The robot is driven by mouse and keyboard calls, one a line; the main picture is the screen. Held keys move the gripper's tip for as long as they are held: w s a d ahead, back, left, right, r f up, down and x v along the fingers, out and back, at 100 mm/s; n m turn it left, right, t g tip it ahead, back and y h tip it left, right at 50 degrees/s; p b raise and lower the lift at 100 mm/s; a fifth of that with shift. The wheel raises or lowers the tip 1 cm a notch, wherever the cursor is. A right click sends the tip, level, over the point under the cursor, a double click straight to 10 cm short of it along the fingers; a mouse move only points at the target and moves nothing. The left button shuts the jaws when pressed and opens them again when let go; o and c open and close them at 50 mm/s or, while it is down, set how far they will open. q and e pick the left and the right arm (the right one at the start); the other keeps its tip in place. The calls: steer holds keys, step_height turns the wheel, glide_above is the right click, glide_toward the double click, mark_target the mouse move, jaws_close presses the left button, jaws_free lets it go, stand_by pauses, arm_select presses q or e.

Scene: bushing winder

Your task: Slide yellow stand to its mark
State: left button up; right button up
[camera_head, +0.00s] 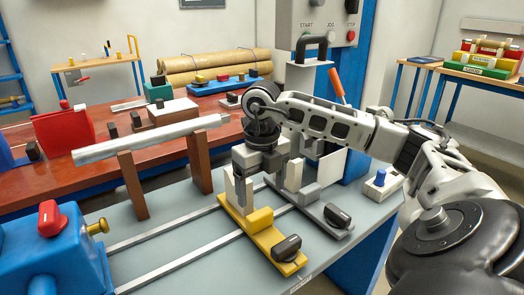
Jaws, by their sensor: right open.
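The yellow stand (259,236) sits across two pale rails on the grey bench top. It has a pale upright at its rear and a black knob (286,248) at its front end. My right gripper (269,182) points down at the stand's upright end, its jaws open. Part of the stand's upright is hidden behind the gripper, and I cannot tell whether the fingers touch it. I cannot make out a clear mark for the stand; a small pale label (300,284) shows at the bench's front edge. My left gripper is not in view.
A grey stand with a black knob (337,215) is close right of the yellow one. A blue machine (52,258) with a red knob is at the left end of the rails. A pale bar (150,139) rests on brown posts behind. The rails between are clear.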

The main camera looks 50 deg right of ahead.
mark_target(261, 212)
arm_select(q)
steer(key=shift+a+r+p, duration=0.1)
steer(key=shift+p, duration=0.45)
arm_select(e)
step_height(261, 212, up, 8)
steer(key=shift+r, duration=0.2)
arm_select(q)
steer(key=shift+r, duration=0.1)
